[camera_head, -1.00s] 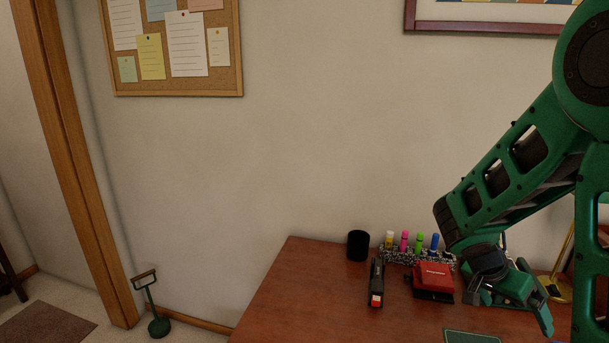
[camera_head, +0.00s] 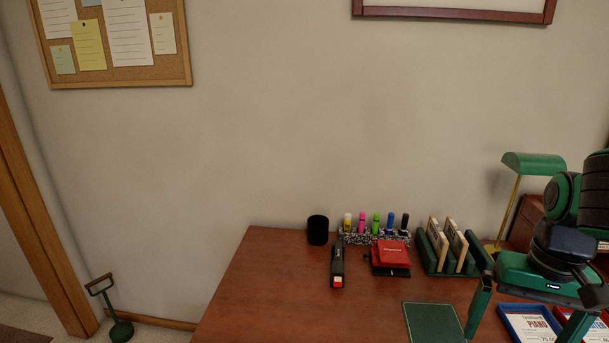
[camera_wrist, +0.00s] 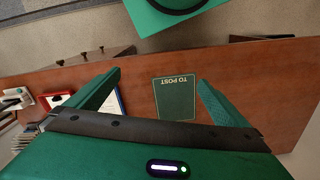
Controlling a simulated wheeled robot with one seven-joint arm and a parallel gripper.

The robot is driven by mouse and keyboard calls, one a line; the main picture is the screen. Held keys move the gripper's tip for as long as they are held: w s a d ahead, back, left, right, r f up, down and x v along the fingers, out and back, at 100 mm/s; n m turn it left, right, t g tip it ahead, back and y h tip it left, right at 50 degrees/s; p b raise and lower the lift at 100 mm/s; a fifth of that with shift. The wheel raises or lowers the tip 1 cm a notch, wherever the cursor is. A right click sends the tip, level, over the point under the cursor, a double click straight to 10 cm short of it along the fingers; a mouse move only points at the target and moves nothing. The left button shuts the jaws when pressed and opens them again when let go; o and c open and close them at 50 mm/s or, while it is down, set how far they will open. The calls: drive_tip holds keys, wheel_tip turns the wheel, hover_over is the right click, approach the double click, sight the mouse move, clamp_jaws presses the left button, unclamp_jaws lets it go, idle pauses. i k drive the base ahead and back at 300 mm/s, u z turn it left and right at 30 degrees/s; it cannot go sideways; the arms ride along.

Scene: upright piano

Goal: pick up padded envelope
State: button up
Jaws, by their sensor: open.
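I cannot pick out a padded envelope for certain. A dark green rack (camera_head: 442,262) on the desk holds upright tan and cream flat items (camera_head: 437,241), which may be envelopes or cards. My gripper (camera_head: 525,333) is open and empty, above the right part of the desk, in front of the rack. Its two green fingers also show in the wrist view (camera_wrist: 159,80), spread apart. Between and beyond them lies a flat green mat (camera_wrist: 174,98) marked "TO POST", with nothing on it; it also shows in the head view (camera_head: 432,322).
A blue tray (camera_head: 530,322) with printed cards and a red tray (camera_head: 597,324) lie under my gripper. A stapler (camera_head: 337,266), red hole punch (camera_head: 390,256), black cup (camera_head: 317,230), highlighters (camera_head: 376,224) and green lamp (camera_head: 533,164) stand behind. The desk's front left (camera_head: 270,310) is clear.

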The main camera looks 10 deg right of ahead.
sight(458, 245)
drive_tip(key=u, duration=0.05)
drive_tip(key=k, duration=1.3)
drive_tip(key=z, duration=0.7)
drive_tip(key=i, duration=1.35)
drive_tip(key=u, duration=0.1)
